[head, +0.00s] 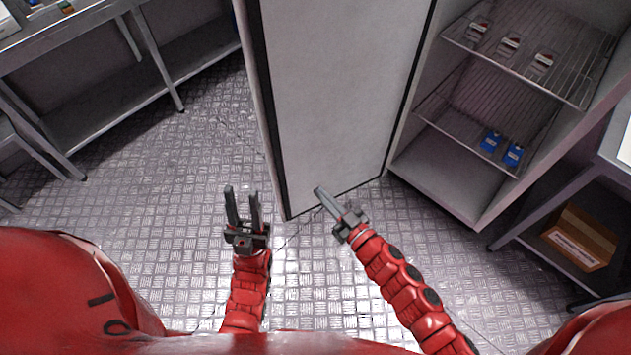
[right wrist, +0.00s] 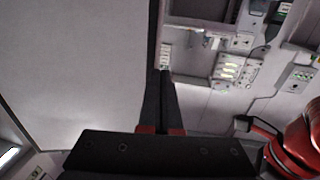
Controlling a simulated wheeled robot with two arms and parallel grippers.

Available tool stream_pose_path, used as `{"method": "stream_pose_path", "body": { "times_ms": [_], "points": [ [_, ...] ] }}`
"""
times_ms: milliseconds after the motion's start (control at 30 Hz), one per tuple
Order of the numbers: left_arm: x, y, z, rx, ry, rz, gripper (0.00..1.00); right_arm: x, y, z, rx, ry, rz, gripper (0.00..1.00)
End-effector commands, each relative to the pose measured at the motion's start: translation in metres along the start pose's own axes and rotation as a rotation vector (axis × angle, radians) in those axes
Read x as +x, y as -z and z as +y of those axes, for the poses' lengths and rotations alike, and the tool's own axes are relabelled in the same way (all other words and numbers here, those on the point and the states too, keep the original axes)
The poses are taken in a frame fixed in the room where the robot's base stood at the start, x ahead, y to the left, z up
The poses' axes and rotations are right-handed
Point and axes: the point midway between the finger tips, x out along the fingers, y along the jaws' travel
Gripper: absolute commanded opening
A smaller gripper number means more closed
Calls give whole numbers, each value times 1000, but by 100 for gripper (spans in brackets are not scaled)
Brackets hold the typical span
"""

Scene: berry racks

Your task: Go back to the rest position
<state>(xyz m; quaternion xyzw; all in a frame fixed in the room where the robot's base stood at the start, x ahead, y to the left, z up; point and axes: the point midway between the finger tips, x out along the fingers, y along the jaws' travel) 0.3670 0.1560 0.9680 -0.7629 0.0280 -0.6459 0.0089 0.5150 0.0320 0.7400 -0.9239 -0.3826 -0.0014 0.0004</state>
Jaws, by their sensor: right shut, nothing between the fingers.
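My left gripper (head: 242,206) is open and empty over the metal floor, left of the open cabinet door. My right gripper (head: 320,192) is shut and empty. In the head view its tip overlaps the lower part of the door (head: 345,90); whether it touches cannot be told. In the right wrist view the shut fingers (right wrist: 162,76) point up the picture beside the door's dark edge, with the pale door panel (right wrist: 75,60) on the left. The cabinet (head: 450,178) stands open at the right.
Wire shelves (head: 575,80) in the cabinet hold small red-and-white packs (head: 510,44) above and blue packs (head: 513,153) below. A cardboard box (head: 580,235) sits under a table at the right. A metal table (head: 60,45) stands at the left. The floor (head: 150,180) between is clear.

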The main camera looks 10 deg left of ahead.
Motion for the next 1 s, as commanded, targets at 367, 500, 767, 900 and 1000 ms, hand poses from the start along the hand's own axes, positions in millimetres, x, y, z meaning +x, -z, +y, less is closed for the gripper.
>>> {"method": "stream_pose_path", "body": {
  "times_ms": [367,500,767,900,1000],
  "points": [
    [0,0,0,0,0,0,37,-7,3,-2,0,3,13,0],
    [4,1,0,0,0,0,37,-16,36,-1,-12,11,153,0],
    [15,3,-1,0,0,0,37,-109,182,23,-233,-181,825,0],
    [19,3,-1,0,0,0,37,-181,228,33,-409,-396,1115,0],
    [20,3,-1,0,0,0,37,-218,242,32,-504,-514,1242,0]
  ]
}}
